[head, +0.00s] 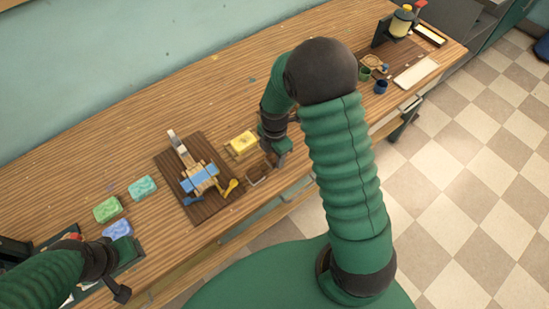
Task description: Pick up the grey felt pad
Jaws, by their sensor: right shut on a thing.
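My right gripper (281,156) is low over the front part of the wooden bench, just right of a small brown tray (257,175). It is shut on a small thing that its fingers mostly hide. I cannot make out the grey felt pad for certain, and cannot tell whether it is the held thing. My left gripper (121,283) is at the lower left near the bench's front edge. Its jaws are too small and dark to read.
Green (107,208), teal (142,187) and blue (117,230) soap bars lie at left. A dark board (208,208) holds a wooden device with blue parts. A yellow block (242,143) lies behind the tray. Cups (380,87) and a white slab (415,74) stand far right.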

